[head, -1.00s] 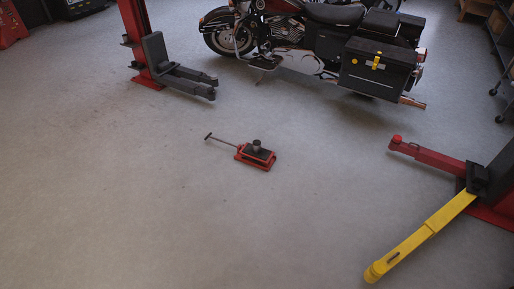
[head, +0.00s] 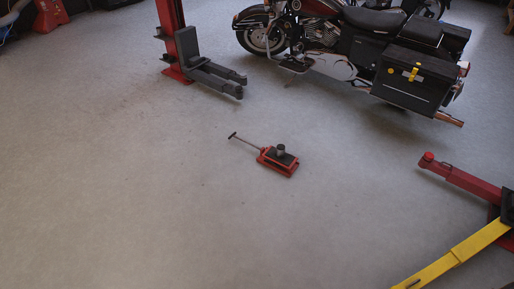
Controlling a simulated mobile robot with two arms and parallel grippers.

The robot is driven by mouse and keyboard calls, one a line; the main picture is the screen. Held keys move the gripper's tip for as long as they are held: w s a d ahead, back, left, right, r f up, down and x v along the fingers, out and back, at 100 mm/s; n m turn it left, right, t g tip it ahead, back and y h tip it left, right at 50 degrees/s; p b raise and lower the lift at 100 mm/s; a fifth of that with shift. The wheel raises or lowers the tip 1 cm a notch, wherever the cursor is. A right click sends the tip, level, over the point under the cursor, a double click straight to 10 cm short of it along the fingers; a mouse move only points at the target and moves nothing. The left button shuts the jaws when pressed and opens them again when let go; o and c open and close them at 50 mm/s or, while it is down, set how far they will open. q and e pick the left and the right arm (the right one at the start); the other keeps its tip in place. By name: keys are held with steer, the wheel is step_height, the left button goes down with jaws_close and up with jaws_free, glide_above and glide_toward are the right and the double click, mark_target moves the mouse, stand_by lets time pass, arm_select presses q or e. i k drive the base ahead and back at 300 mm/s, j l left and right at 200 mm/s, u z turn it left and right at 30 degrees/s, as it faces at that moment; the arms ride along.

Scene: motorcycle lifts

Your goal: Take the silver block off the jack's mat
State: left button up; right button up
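A small red floor jack (head: 275,170) with a long thin handle pointing up-left stands on the grey floor near the middle of the head view. A dark mat (head: 289,160) covers its top. A small grey cylinder-like piece (head: 281,149) stands on the mat; at this size I cannot tell whether it is the silver block or part of the jack. Neither of my grippers is in view.
A motorcycle (head: 350,50) with black side cases stands at the back. A red lift post (head: 172,35) with dark arms (head: 215,76) is at the upper left. A red arm (head: 460,178) and a yellow arm (head: 455,258) reach in from the right. The floor around the jack is clear.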

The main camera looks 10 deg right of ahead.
mark_target(281, 148)
steer(key=i+l+u, duration=0.35)
steer(key=i+l, duration=0.15)
steer(key=l, duration=0.25)
steer(key=i+l+u, duration=0.15)
steer(key=l, duration=0.25)
steer(key=i+l+u, duration=0.15)
steer(key=i+l, duration=0.15)
steer(key=l, duration=0.15)
